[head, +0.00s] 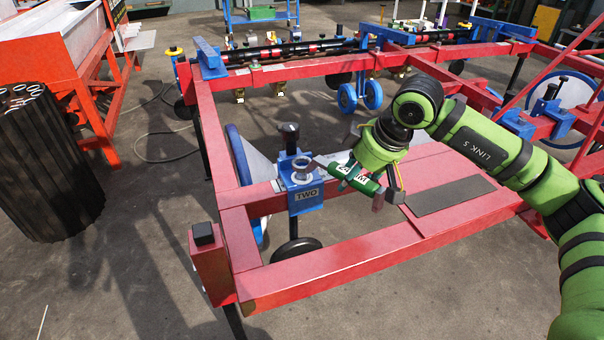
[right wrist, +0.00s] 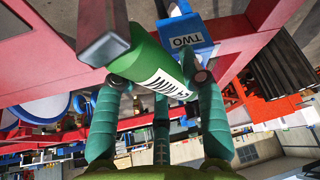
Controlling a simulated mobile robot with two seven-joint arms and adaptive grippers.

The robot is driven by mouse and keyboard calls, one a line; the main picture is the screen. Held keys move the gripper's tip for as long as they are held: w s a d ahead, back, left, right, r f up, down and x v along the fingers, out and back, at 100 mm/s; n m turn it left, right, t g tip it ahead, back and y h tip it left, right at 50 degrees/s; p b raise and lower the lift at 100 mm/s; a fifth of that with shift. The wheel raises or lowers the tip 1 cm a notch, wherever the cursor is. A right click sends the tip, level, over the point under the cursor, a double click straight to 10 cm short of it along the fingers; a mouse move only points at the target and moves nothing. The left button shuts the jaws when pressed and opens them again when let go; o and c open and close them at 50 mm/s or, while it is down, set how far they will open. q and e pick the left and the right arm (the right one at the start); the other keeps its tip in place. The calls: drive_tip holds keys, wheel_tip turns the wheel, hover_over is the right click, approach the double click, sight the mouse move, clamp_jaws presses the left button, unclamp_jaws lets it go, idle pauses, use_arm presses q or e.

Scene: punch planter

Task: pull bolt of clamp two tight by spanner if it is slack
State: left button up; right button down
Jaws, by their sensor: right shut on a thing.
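Clamp two is a blue bracket labelled TWO (head: 309,196) on the red frame's left part; it also shows in the right wrist view (right wrist: 187,40). Its bolt (head: 302,166) stands upright on top with a pale round collar. My right gripper (head: 360,180) is shut on the spanner (right wrist: 150,68), a green handle with a white lettered label. A grey metal part of the spanner reaches from the handle towards the bolt. I cannot tell whether it touches the bolt, nor whether the bolt is slack. My left gripper is not in view.
The red frame (head: 330,262) surrounds the clamp, with a dark plate (head: 450,195) to the right. A black-handled post (head: 290,135) rises just behind the bolt. A large pale disc (head: 252,160) stands close on the left. A bundle of dark tubes (head: 45,165) stands far left.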

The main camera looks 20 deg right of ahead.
drive_tip(key=shift+f+b, duration=1)
drive_tip(key=shift+f, duration=0.25)
drive_tip(key=shift+s+a+m+t+h, duration=0.15)
drive_tip(key=shift+s+a+m, duration=0.05)
drive_tip(key=shift+a+m, duration=0.25)
drive_tip(key=shift+s+a+m+t+h, duration=0.15)
drive_tip(key=shift+s+a+m, duration=0.05)
drive_tip(key=shift+a+m, duration=0.25)
drive_tip(key=shift+w+d+n, duration=0.1)
drive_tip(key=shift+d+n, duration=0.2)
drive_tip(key=shift+d, duration=0.05)
drive_tip(key=shift+r, duration=0.1)
drive_tip(key=shift+r+p, duration=3.2)
drive_tip(key=shift+r, duration=1.45)
